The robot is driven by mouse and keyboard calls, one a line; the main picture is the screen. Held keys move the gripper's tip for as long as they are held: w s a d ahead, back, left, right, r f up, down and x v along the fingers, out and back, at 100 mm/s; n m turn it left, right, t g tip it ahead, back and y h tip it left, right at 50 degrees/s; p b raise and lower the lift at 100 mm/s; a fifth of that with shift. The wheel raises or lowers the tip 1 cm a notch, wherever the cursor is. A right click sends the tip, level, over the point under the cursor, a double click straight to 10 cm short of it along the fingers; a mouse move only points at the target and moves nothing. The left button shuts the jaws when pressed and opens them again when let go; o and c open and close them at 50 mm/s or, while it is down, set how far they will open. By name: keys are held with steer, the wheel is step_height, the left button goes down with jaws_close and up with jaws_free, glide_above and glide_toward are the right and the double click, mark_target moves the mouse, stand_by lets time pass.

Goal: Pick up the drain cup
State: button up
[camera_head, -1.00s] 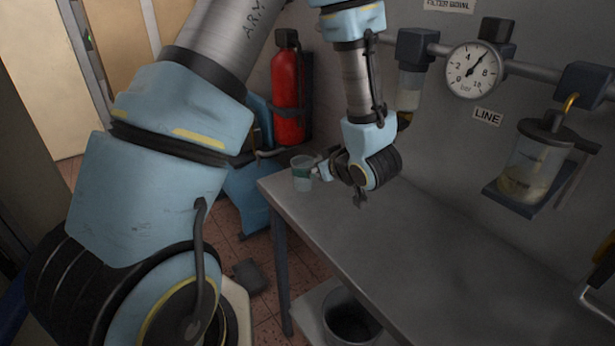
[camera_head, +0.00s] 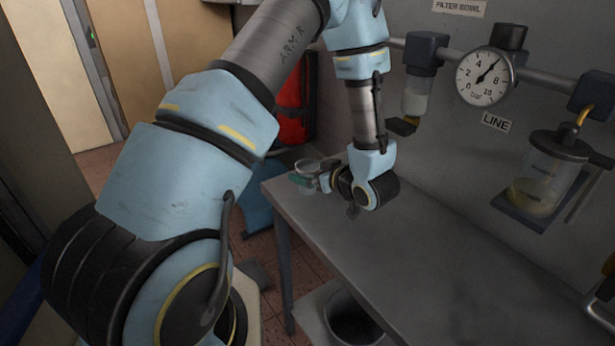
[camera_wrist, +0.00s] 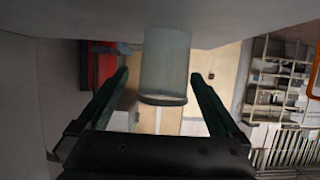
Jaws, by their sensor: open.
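The drain cup (camera_head: 307,168) is a clear, pale cup at the far left corner of the grey bench in the head view. In the wrist view the cup (camera_wrist: 165,65) hangs from the top of the picture, its rim facing down there, as the camera is turned over. My gripper (camera_head: 305,180) is low beside the cup in the head view. In the wrist view my gripper (camera_wrist: 160,78) is open, with one dark green finger on each side of the cup and gaps showing on both sides. Contact with the cup does not show.
The grey bench (camera_head: 400,250) is mostly bare. Behind it, a wall carries a pressure gauge (camera_head: 484,77), pipework and a filter bowl (camera_head: 541,172). A red extinguisher (camera_head: 294,105) stands beyond the bench's left end. A dark bin (camera_head: 352,318) is below the bench.

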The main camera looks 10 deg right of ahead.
steer(key=p+x, duration=0.1)
steer(key=x, duration=0.3)
steer(key=shift+a+r, duration=0.1)
steer(key=shift+a, duration=0.15)
steer(key=shift+c, duration=0.2)
steer(key=c, duration=1.3)
steer(key=shift+r, duration=0.1)
